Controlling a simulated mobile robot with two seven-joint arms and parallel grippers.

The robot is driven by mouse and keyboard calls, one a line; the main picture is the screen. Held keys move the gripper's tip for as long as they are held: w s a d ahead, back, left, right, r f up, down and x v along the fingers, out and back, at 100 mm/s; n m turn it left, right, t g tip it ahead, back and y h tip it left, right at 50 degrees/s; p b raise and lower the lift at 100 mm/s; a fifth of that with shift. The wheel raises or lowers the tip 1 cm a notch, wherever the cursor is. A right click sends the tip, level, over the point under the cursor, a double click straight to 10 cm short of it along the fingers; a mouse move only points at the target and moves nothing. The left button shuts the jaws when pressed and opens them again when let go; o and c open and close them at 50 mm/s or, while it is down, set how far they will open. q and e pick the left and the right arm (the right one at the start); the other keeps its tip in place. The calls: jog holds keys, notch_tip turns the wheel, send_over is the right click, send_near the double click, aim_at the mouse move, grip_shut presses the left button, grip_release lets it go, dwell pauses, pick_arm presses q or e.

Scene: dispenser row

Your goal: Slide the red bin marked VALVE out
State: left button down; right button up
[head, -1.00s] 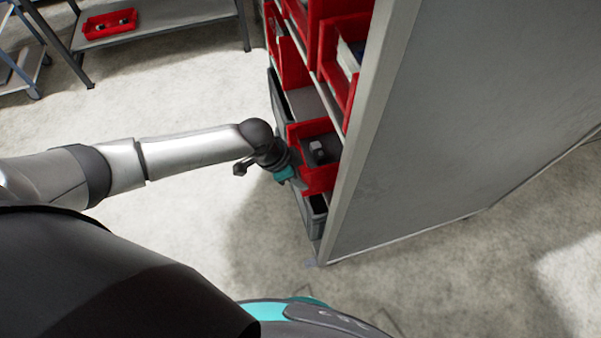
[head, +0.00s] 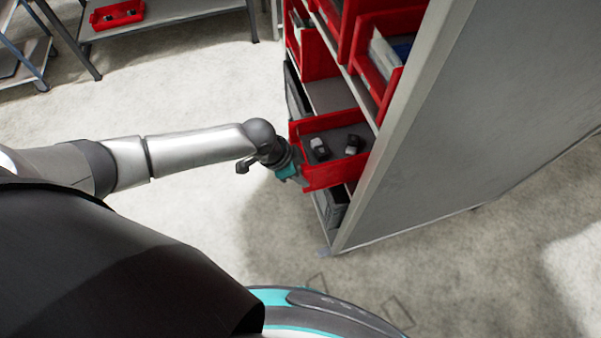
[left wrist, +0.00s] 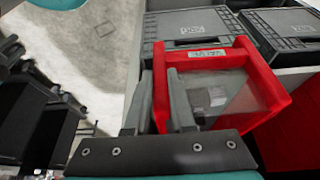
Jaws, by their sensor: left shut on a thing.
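A red bin (head: 330,178) sticks out of the shelf rack at a lower level, with dark and grey parts inside. My left gripper (head: 298,174) is at its outer front side. In the left wrist view the red bin (left wrist: 270,82) shows close up, with a small label (left wrist: 207,53) too blurred to read. There the fingers of my left gripper (left wrist: 163,104) are on either side of a red wall of the bin, shut on it. The bin's rear is partly hidden by the rack's frame. My right gripper is not in view.
The grey side panel (head: 490,130) of the rack stands right of the bin. Other red bins (head: 364,72) sit above, and a grey bin (head: 338,205) is below. A shelf with a red tray (head: 117,15) stands farther back.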

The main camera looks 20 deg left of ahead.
pick_arm(q)
jog(key=c, duration=0.7)
grip_release()
jog(key=shift+r, duration=0.15)
jog(key=p+v, duration=0.3)
jog(key=v, duration=1.2)
